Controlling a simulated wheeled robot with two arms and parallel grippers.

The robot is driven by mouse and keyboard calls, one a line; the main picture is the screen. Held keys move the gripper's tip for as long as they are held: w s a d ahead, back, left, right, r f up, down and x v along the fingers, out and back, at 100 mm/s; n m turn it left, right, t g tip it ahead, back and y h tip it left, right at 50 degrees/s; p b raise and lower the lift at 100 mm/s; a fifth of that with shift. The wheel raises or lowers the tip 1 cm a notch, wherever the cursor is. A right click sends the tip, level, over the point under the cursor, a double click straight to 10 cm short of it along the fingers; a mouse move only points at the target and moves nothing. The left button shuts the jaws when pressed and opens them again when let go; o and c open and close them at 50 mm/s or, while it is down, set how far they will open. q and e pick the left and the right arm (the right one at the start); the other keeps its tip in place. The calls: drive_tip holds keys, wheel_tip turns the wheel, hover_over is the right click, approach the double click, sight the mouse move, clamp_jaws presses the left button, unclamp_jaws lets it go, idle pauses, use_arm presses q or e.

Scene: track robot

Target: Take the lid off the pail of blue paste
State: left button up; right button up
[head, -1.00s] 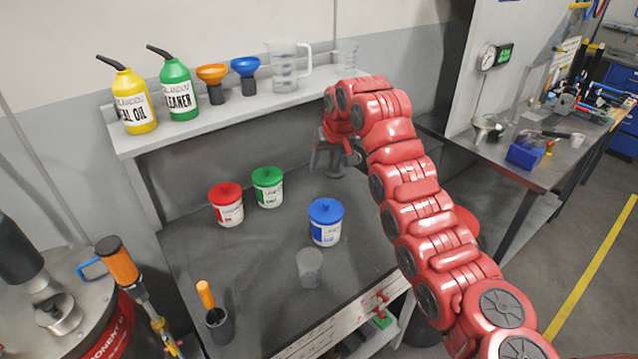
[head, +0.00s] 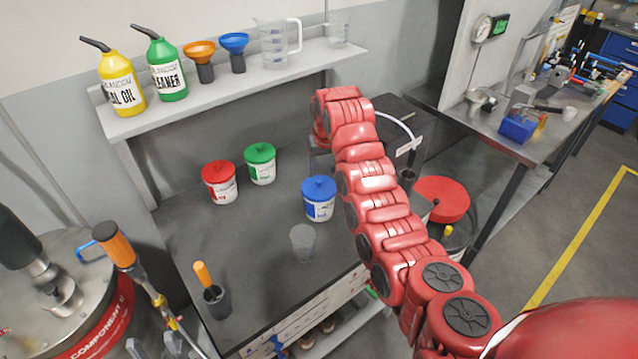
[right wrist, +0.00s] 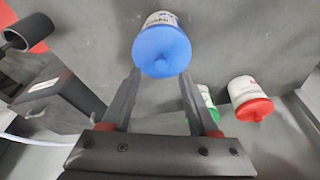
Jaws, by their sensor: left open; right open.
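The white pail of blue paste (head: 319,209) stands upright on the grey bench with its blue lid (head: 319,187) on. In the right wrist view the blue lid (right wrist: 161,52), with its knob, appears beyond and between the fingertips. My right gripper (right wrist: 160,75) is open and empty, apart from the lid. In the head view my right gripper (head: 320,158) is behind the pail, mostly hidden by my red arm. My left gripper (head: 157,347) shows only as grey fingertips at the bottom edge, open and away from the pail.
A red-lidded pail (head: 220,184) and a green-lidded pail (head: 261,164) stand left of the blue one. A clear cup (head: 304,243) stands in front of it. A dark holder with an orange-handled tool (head: 214,299) is at front left. A shelf (head: 225,91) runs behind.

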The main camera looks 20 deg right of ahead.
sight(319, 180)
drive_tip(key=shift+w+f, duration=0.15)
drive_tip(key=shift+f, duration=0.15)
drive_tip(key=p+x, duration=0.3)
drive_tip(key=shift+w+a+f, duration=0.2)
drive_tip(key=shift+w+f, duration=0.05)
drive_tip(key=shift+x, duration=0.85)
clamp_jaws()
